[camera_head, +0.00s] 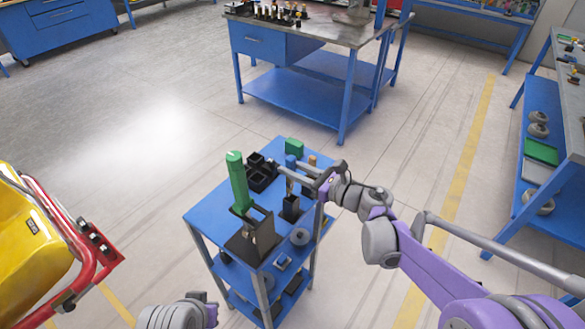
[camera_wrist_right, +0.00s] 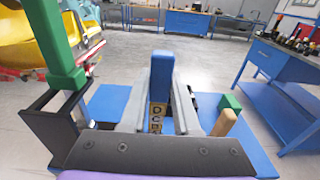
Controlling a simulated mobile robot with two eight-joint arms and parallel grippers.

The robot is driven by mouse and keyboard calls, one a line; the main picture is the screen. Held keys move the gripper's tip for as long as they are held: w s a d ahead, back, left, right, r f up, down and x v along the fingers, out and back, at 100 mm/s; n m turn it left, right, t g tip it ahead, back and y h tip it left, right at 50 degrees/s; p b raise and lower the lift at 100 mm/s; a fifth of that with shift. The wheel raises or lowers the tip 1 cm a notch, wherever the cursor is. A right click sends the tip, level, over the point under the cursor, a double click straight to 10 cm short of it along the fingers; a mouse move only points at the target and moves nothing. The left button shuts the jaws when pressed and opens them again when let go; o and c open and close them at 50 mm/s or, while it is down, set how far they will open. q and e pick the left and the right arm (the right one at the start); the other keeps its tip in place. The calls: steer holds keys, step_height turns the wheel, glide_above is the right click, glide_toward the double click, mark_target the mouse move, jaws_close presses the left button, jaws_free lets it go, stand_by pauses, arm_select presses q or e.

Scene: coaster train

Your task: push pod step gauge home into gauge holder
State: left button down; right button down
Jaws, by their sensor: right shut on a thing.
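The pod step gauge appears to be the blue-topped piece (camera_head: 291,162) upright on the small blue cart. In the wrist view, the blue gauge (camera_wrist_right: 161,75) has a tan lower face with dark letters. My right gripper (camera_head: 294,173) reaches in from the right and is shut on it, with one grey finger on each side (camera_wrist_right: 161,100). A small black holder (camera_head: 291,209), seemingly the gauge holder, stands directly below. The gauge's lower end is hidden, so its depth in the holder cannot be told. My left gripper is not in view.
A tall green piece (camera_head: 237,180) stands tilted by a black stand (camera_head: 246,247) at the cart's front left. Black bins (camera_head: 258,178), a green block (camera_head: 294,147) and a tan peg (camera_wrist_right: 225,123) are near the gripper. A grey disc (camera_head: 299,237) lies at the right edge.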

mark_target(291, 188)
steer(key=shift+f+b, duration=2.65)
steer(key=shift+f, duration=1.2)
steer(key=c, duration=0.6)
jaws_free()
steer(key=shift+o, duration=0.4)
steer(key=o, duration=0.5)
steer(key=shift+v, duration=3.5)
